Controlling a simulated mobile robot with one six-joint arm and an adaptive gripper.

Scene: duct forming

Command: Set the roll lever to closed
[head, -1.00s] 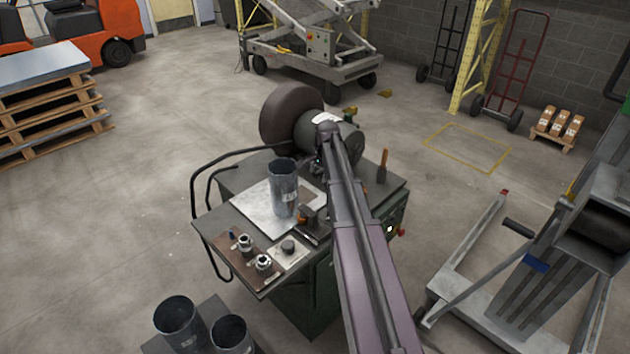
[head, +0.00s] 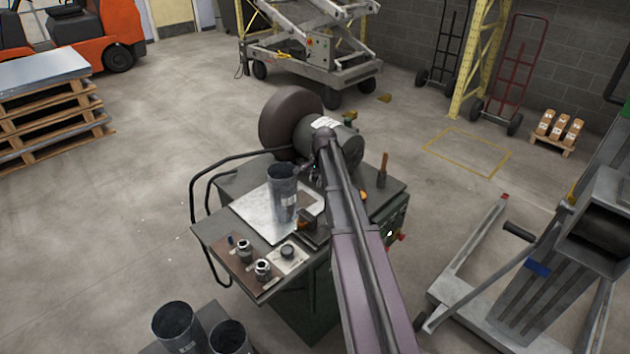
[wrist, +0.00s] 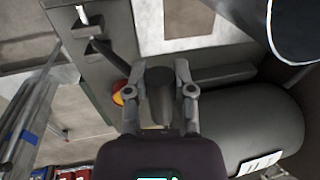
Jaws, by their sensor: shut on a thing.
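In the wrist view my gripper (wrist: 155,72) has its two fingers on either side of a dark grey, rounded grip (wrist: 159,97), which I take to be the roll lever. The gripper is shut on it. The lever's lower end is hidden by my gripper body, and its open or closed position cannot be read. In the head view my arm runs over the right side of the green machine bench (head: 222,232) and hides most of the gripper and the lever.
A metal duct tube (head: 282,190) stands on a bright sheet on the bench; its rim is close in the wrist view (wrist: 268,25). A large dark motor housing (wrist: 262,125) lies right of my gripper. A red and yellow button (wrist: 119,94) sits left. Two tubes (head: 178,325) stand front left.

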